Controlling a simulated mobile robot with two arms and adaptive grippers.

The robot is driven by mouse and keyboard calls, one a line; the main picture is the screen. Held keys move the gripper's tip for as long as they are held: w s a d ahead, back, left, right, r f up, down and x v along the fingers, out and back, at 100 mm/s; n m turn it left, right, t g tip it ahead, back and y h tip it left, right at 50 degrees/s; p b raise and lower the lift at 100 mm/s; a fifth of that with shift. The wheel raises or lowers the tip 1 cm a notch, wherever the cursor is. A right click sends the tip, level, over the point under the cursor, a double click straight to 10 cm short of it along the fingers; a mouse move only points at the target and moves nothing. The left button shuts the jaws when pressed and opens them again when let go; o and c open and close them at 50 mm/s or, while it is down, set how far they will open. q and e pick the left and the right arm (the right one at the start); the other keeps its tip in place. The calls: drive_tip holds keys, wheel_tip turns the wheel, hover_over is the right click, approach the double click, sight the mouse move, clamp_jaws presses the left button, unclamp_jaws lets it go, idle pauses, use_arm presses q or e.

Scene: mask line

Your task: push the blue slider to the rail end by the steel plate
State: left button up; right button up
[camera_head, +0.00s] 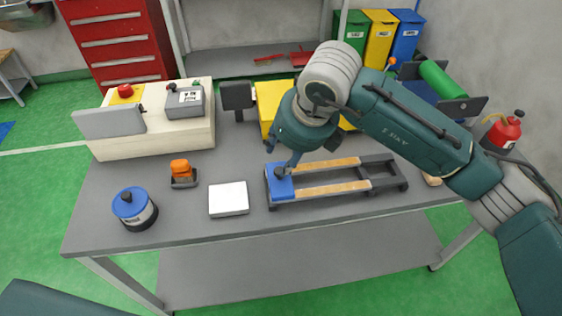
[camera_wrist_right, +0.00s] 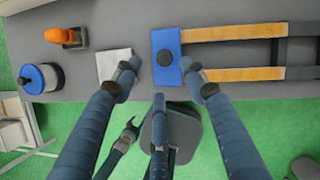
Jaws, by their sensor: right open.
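The blue slider (camera_head: 279,187) with a dark round knob sits at the left end of the two-railed frame (camera_head: 375,170), with bare wooden rails to its right. It also shows in the right wrist view (camera_wrist_right: 167,68). A pale square plate (camera_head: 229,199), apparently the steel plate, lies flat just left of that end, separated by a small gap. My right gripper (camera_head: 287,167) is over the slider; in the wrist view its open fingers (camera_wrist_right: 159,72) stand to either side of the knob. I cannot tell whether a finger touches the slider. My left gripper is out of view.
An orange-topped item (camera_head: 181,172) and a blue-lidded canister (camera_head: 134,208) stand left of the plate. A cream box (camera_head: 155,125) with a button and a grey unit is behind. A yellow bin (camera_head: 272,100) stands behind the rails. The table's front strip is clear.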

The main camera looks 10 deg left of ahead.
drive_tip(key=v, duration=0.4)
idle(0.4)
